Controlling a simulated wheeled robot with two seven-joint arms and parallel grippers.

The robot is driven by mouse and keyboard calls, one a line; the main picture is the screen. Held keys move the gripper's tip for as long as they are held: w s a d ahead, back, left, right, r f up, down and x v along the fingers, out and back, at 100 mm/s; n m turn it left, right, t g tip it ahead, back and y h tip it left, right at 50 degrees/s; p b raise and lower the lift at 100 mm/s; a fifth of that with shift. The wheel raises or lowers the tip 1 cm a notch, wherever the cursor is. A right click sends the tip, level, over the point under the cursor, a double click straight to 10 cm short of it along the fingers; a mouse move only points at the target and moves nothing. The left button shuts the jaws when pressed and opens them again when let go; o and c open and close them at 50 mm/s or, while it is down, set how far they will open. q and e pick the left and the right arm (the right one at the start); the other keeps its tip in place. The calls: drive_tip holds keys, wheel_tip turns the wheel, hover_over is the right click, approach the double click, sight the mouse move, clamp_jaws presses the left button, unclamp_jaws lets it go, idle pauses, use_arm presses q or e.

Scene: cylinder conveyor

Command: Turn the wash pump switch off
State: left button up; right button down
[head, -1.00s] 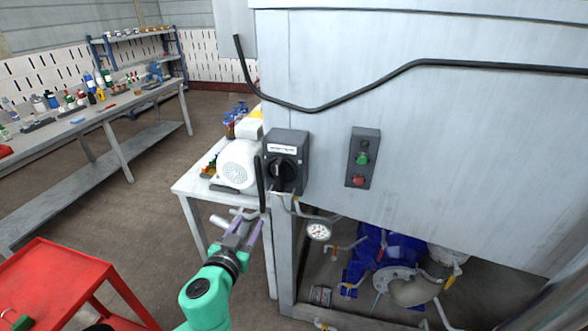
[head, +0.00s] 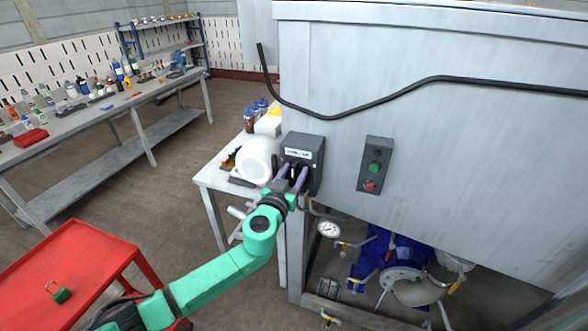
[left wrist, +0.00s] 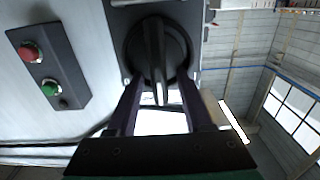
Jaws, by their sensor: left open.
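The wash pump switch is a dark grey box (head: 314,152) with a pale label, fixed at the left edge of the large grey cabinet. Its black rotary knob (left wrist: 157,55) shows in the left wrist view, with its grip bar lying between my fingers. My left gripper (head: 291,176) is at the front of the switch, its two purple fingers open on either side of the knob's bar. I cannot tell whether the fingers touch the bar. In the head view the gripper partly hides the knob. My right gripper is not in view.
A push-button box with green and red buttons (head: 374,164) is right of the switch. A white motor (head: 257,160) stands on a table left of it. Below are a gauge (head: 328,230) and a blue pump (head: 372,257). A red cart (head: 70,262) is at lower left.

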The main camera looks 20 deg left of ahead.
use_arm(q)
clamp_jaws()
drive_tip(key=shift+d+m, duration=0.1)
drive_tip(key=shift+m, duration=0.2)
drive_tip(key=m, duration=0.1)
drive_tip(key=m+b, duration=0.1)
drive_tip(key=shift+d+f+m, duration=0.1)
drive_tip(key=shift+d+m, duration=0.15)
drive_tip(key=shift+m, duration=0.05)
drive_tip(key=m, duration=0.5)
drive_tip(key=d+f+m+b, duration=0.1)
drive_tip(key=m, duration=0.3)
drive_tip(key=f+m+b, duration=0.1)
drive_tip(key=m, duration=0.4)
drive_tip(key=shift+s+d+m, duration=0.1)
drive_tip(key=shift+d+m, duration=0.2)
idle(0.3)
